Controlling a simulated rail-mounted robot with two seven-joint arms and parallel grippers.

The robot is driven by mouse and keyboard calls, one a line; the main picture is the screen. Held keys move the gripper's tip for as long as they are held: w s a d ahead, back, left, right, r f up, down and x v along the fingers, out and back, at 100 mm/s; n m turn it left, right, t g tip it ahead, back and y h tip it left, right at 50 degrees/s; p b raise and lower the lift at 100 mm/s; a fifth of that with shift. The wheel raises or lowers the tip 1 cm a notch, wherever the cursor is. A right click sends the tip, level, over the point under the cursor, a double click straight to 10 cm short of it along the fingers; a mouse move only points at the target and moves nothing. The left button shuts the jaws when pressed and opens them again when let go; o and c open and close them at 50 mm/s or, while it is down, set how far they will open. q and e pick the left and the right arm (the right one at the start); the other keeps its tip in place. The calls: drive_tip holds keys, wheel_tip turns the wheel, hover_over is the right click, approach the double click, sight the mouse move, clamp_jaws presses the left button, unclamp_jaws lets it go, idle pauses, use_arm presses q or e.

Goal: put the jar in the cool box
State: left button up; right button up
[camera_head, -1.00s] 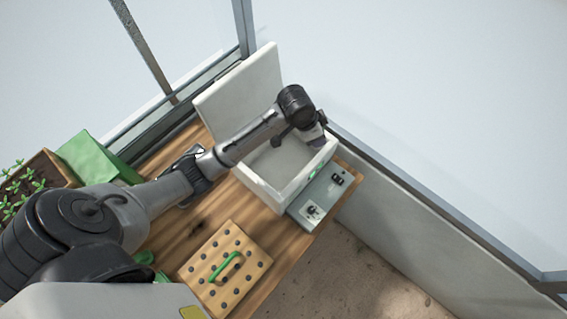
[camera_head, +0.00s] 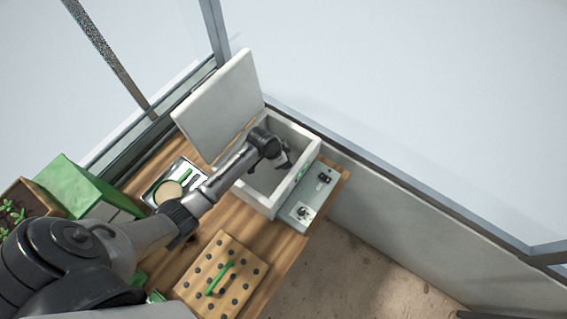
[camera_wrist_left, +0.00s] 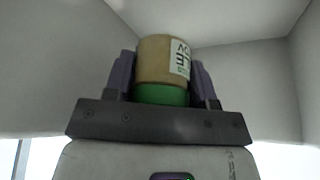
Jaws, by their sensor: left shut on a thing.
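The white cool box (camera_head: 252,197) stands at the far end of the bench with its lid (camera_head: 217,108) raised. My left gripper (camera_head: 283,158) reaches down into the box's open top in the head view. In the left wrist view my left gripper (camera_wrist_left: 163,82) is shut on the jar (camera_wrist_left: 158,58), a tan jar with a green lid and a white label, held between both fingers. Pale inner walls surround it there. The jar is hidden in the head view, and I cannot tell whether it touches the floor of the box. My right gripper is not in view.
A grey control panel (camera_head: 312,196) sits along the box's right side. A tray with a round tan item (camera_head: 168,193), a drilled wooden board with a green handle (camera_head: 213,262) and a green box (camera_head: 75,187) are on the bench (camera_head: 262,238). Glazing bars rise behind.

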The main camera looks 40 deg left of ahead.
use_arm(q)
drive_tip(key=shift+f, duration=2.15)
drive_tip(key=shift+f+b, duration=0.2)
drive_tip(key=shift+b, duration=0.1)
drive_tip(key=o, duration=0.9)
drive_tip(key=shift+o, duration=0.2)
drive_tip(key=shift+r, duration=0.3)
drive_tip(key=p+v, duration=0.1)
drive_tip(key=v, duration=1)
drive_tip(key=shift+s+r, duration=0.2)
drive_tip(key=shift+r, duration=0.15)
drive_tip(key=shift+a, duration=0.15)
